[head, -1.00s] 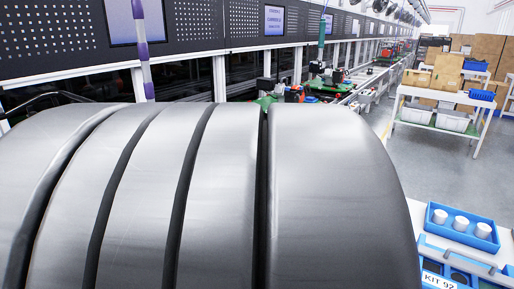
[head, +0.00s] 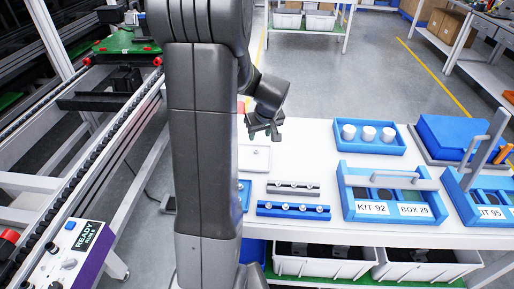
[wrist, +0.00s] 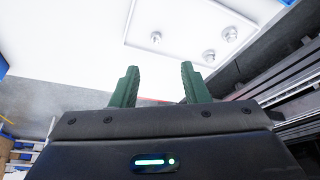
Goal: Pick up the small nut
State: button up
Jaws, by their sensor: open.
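My gripper (head: 265,130) is open and empty above the far left part of the white table. Its two green fingers (wrist: 160,75) stand apart with nothing between them in the wrist view. A shallow white tray (wrist: 140,41) lies beyond the fingertips. Three small silver nut-like parts sit in it: one at the left (wrist: 155,37), one at the right (wrist: 230,33) and one nearer (wrist: 209,56). The left one looks a little smaller, but I cannot tell surely which is the small nut. In the head view the tray (head: 262,167) is partly hidden by my arm.
A grey bar (head: 292,188) and a blue holder (head: 293,209) with several silver parts lie in front of the tray. A blue tray (head: 347,146) with three white cylinders and a blue KIT 92 box (head: 345,188) stand to the right. A conveyor (head: 75,190) runs at left.

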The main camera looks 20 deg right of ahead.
send_over(257, 152)
jog(key=s, duration=0.2)
jog(key=f, duration=0.6)
jog(key=shift+a, duration=0.3)
jog(key=shift+d+p+x, duration=0.2)
jog(key=shift+p+x, duration=0.15)
jog(key=shift+x, duration=0.9)
jog(key=shift+d+p+x, duration=0.15)
jog(key=shift+p+x, duration=0.15)
jog(key=shift+x, duration=1)
grip_shut()
